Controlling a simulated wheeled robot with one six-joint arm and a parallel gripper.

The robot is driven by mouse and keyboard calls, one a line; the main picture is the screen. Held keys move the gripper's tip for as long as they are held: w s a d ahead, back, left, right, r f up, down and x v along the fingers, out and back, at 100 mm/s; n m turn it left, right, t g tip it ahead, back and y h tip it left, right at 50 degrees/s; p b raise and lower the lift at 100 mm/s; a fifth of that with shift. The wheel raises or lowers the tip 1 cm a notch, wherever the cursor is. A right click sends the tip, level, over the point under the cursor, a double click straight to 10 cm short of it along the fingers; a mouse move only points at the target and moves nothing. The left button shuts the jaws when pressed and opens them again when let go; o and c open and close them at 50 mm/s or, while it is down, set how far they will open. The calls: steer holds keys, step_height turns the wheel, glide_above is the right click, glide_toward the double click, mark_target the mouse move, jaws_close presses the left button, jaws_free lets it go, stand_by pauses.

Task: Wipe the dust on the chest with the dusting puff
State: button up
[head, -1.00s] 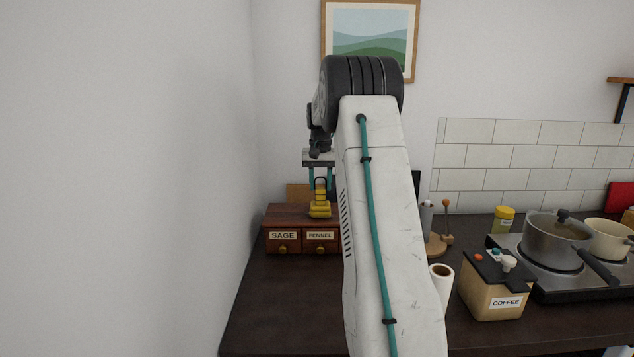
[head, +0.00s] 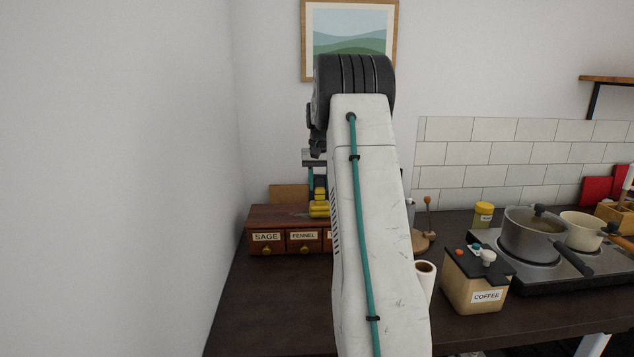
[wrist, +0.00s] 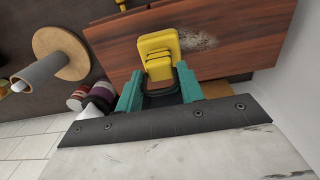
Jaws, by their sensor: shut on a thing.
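The wooden chest (head: 282,217) stands on the dark counter near the left wall, its small drawers labelled SAGE and FENNEL. Its reddish-brown top (wrist: 115,48) fills much of the wrist view. A pale grey dust patch (wrist: 198,41) lies on that top, just right of the puff. The yellow dusting puff (wrist: 158,55) is held by my gripper (wrist: 160,85), whose teal fingers are shut on it. The puff (head: 319,208) is at the chest top in the head view; I cannot tell whether it presses on the wood. My arm hides the right part of the chest.
A coffee box (head: 474,280), a yellow jar (head: 483,215) and a stove with a pot (head: 530,235) stand to the right. The front left counter is clear.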

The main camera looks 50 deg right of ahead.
steer(key=shift+w+a+r, duration=0.15)
steer(key=shift+w+a, duration=0.75)
steer(key=shift+w, duration=0.15)
steer(key=w+a, duration=0.5)
steer(key=w, duration=0.1)
stand_by(0.4)
steer(key=shift+a, duration=0.1)
step_height(320, 180, up, 7)
stand_by(0.7)
